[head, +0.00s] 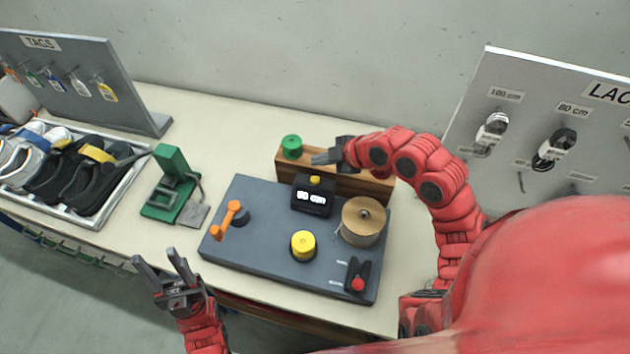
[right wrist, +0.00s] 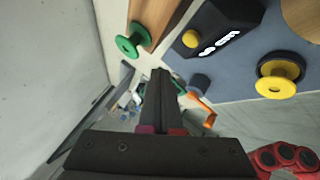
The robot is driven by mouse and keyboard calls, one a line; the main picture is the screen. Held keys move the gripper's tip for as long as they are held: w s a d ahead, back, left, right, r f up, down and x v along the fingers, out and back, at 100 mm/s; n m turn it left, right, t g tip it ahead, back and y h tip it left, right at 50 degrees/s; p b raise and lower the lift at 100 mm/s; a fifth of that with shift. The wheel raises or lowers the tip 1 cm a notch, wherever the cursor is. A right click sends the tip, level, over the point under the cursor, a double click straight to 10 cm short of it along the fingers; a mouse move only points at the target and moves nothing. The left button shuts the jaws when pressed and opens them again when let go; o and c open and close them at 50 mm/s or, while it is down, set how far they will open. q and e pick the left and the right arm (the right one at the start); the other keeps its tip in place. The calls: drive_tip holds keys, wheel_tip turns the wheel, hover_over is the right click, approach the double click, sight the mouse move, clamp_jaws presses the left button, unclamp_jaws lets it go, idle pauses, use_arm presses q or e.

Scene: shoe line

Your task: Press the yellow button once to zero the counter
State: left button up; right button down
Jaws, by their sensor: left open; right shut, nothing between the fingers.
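The small yellow button (head: 315,179) sits on top of the black counter box (head: 312,200), whose white display shows a cm reading; its first digits are hard to read. In the right wrist view the yellow button (right wrist: 190,39) is on the black counter (right wrist: 222,25), to the right of the fingers. My right gripper (head: 318,159) is shut and empty, behind and above the counter near the wooden block, apart from the button. Its closed fingers (right wrist: 161,78) show in the right wrist view. My left gripper (head: 156,256) is open and empty in front of the table's edge.
The dark board (head: 268,265) also carries an orange lever (head: 229,218), a larger yellow knob (head: 303,245), a cord spool (head: 362,220) and a red-tipped clamp (head: 358,280). A green knob (head: 292,146) sits on the wooden block (head: 378,190). A green press (head: 172,185) stands left.

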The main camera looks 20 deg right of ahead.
sight(319, 182)
drive_tip(key=shift+f+b, duration=1.4)
drive_tip(key=shift+f, duration=0.9)
drive_tip(key=shift+f+b, duration=0.45)
drive_tip(key=shift+b, duration=0.1)
drive_tip(key=shift+f+b, duration=0.4)
drive_tip(key=shift+b, duration=0.1)
idle(0.6)
drive_tip(key=shift+r+p, duration=0.35)
drive_tip(key=shift+r, duration=0.55)
drive_tip(key=shift+r, duration=0.1)
wheel_tip(319, 182, up, 5)
drive_tip(key=shift+f+p, duration=0.15)
drive_tip(key=shift+p, duration=1)
